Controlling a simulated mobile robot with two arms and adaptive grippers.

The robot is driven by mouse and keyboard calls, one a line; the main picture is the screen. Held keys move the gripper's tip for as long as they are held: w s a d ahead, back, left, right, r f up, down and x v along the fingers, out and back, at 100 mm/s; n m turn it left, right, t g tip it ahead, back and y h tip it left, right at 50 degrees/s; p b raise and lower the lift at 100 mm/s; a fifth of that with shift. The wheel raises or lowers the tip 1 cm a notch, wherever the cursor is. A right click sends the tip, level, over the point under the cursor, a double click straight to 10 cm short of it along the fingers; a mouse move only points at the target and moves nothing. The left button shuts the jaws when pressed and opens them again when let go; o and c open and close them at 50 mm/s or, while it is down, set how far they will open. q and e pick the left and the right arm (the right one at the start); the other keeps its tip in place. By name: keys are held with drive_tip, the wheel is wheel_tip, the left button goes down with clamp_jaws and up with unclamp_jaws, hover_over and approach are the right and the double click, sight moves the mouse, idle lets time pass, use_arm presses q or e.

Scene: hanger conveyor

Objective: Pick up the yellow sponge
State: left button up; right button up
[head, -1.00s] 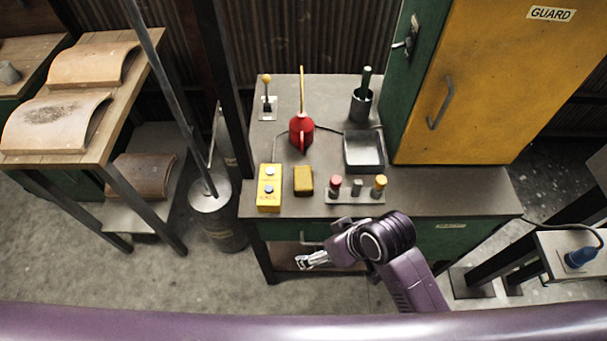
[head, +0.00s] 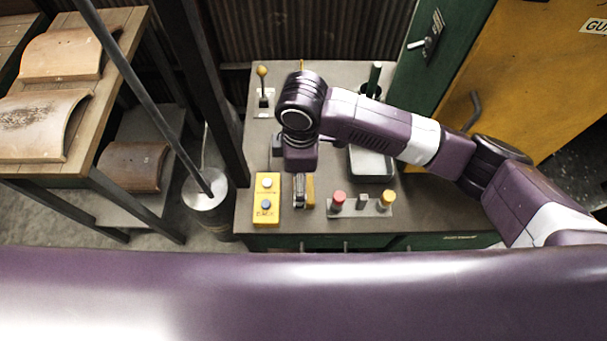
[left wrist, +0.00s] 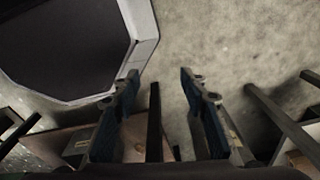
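The yellow sponge (head: 311,190) lies on the grey workbench (head: 415,205) in the head view, between the yellow button box and a strip of knobs. My right gripper (head: 299,202) points down over the sponge and covers much of it; a yellow strip shows to its right. From this angle I cannot tell whether its fingers are open or shut, or touch the sponge. My left gripper (left wrist: 160,75) shows in the left wrist view, open with nothing between its fingers. It is outside the head view.
The yellow button box (head: 267,199) stands close left of the right gripper. The knob strip (head: 362,205) is close on the right. A metal tray (head: 371,166) lies behind it, partly under my arm. A dark post (head: 215,90) rises left of the bench.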

drive_tip(key=shift+w+d, duration=0.35)
drive_tip(key=shift+d, duration=0.05)
drive_tip(key=shift+d+f, duration=0.1)
drive_tip(key=shift+f, duration=0.05)
wheel_tip(320, 180, down, 3)
drive_tip(key=shift+s+r+p, duration=0.1)
drive_tip(key=shift+r+p, duration=0.05)
drive_tip(key=shift+p, duration=0.3)
wheel_tip(320, 180, down, 4)
drive_tip(key=shift+d+r+p, duration=0.1)
drive_tip(key=shift+r+p, duration=0.05)
drive_tip(key=shift+p, duration=0.35)
drive_tip(key=shift+f, duration=0.4)
use_arm(q)
drive_tip(key=shift+s+r, duration=0.2)
drive_tip(key=shift+r, duration=0.3)
drive_tip(key=shift+s+r, duration=0.15)
drive_tip(key=shift+r, duration=0.3)
use_arm(e)
drive_tip(key=c, duration=1)
